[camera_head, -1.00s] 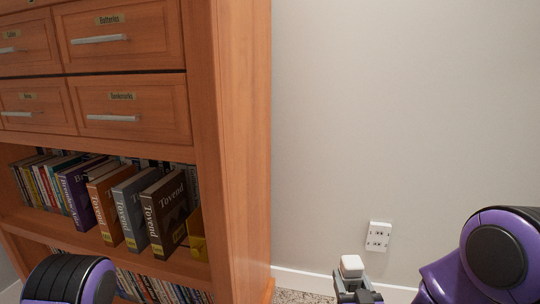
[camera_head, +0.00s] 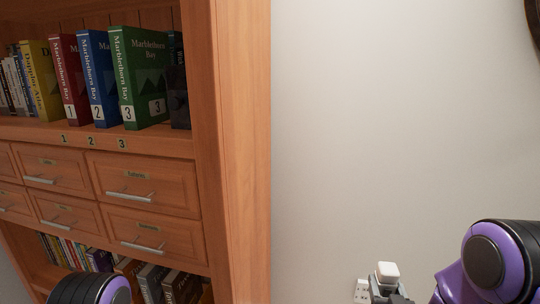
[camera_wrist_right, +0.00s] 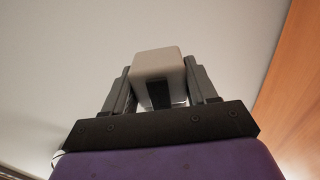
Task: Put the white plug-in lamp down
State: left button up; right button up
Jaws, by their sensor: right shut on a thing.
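The white plug-in lamp (camera_head: 387,271) is a small white block with rounded edges. My right gripper (camera_head: 386,288) is shut on it and holds it up, near the bottom of the head view. In the right wrist view the lamp (camera_wrist_right: 157,65) sits between the two dark fingers of the right gripper (camera_wrist_right: 160,90). Of my left arm only a purple and black link shows at the bottom left; its gripper is out of view.
A wooden bookcase (camera_head: 240,150) with books and labelled drawers (camera_head: 140,190) fills the left. The wall above the lamp is bare.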

jog(key=d+r+h+p, duration=0.1)
jog(key=d+r+p, duration=0.5)
jog(key=r+p, duration=0.6)
pick_arm(q)
notch_tip(320, 180, up, 15)
jog(key=shift+w+f+b, duration=0.2)
jog(key=shift+w+b, duration=0.05)
jog(key=shift+b, duration=0.05)
pick_arm(e)
jog(key=s+a+r+n+y, duration=0.1)
jog(key=s+a, duration=0.3)
jog(key=a, duration=0.4)
jog(key=s+a+r+n+y, duration=0.1)
jog(key=s+a+r+y, duration=0.1)
jog(key=a, duration=0.5)
jog(key=s+y, duration=0.1)
jog(key=s, duration=0.1)
jog(key=shift+s+a, duration=0.35)
jog(key=shift+a, duration=0.05)
pick_arm(q)
jog(key=shift+a, duration=0.1)
pick_arm(e)
jog(key=shift+r, duration=0.1)
pick_arm(q)
jog(key=shift+s, duration=0.1)
pick_arm(e)
jog(key=shift+s+a, duration=0.1)
